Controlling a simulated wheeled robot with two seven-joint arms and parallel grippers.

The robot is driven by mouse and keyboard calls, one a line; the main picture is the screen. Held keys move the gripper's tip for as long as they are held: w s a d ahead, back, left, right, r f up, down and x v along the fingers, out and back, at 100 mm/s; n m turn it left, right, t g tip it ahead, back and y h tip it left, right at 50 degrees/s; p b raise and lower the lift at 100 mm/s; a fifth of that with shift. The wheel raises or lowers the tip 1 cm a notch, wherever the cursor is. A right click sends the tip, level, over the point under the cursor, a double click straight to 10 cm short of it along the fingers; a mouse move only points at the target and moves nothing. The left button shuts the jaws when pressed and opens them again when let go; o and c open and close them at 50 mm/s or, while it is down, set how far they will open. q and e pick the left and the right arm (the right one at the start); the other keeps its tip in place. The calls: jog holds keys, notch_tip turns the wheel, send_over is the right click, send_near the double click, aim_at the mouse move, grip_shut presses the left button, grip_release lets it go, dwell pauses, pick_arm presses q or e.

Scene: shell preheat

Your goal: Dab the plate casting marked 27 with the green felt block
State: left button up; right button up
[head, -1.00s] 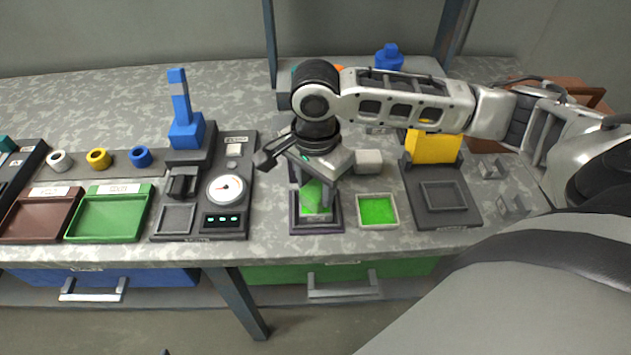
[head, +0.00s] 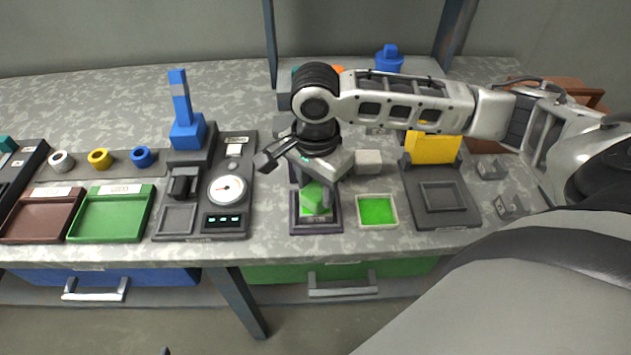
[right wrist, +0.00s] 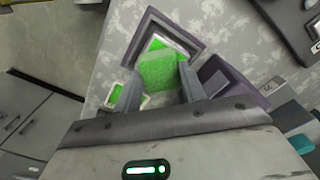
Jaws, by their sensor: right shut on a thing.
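My right gripper (head: 317,190) is shut on the green felt block (head: 313,198). It holds the block over a square dark-framed holder (head: 296,225) at the front middle of the bench. A pale plate with a small dark label (head: 319,219) shows at the holder's front. I cannot read its number, and the block hides much of it. In the right wrist view the block (right wrist: 158,70) sits between both fingers, and bright green shows beside it inside the dark frame (right wrist: 150,22). Whether the block touches the plate is unclear. My left gripper is out of view.
A light-rimmed tray with a green pad (head: 377,210) stands right of the holder. A dark fixture with a yellow block (head: 433,149) is farther right, with small grey pieces (head: 508,205) beyond. A gauge station (head: 226,189) and green tray (head: 110,215) lie left.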

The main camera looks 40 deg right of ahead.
jog(key=shift+r+p, duration=1.2)
jog(key=shift+p, duration=0.2)
notch_tip(320, 180, up, 2)
jog(key=shift+r+p, duration=0.25)
jog(key=shift+p, duration=0.85)
jog(key=shift+r, duration=1)
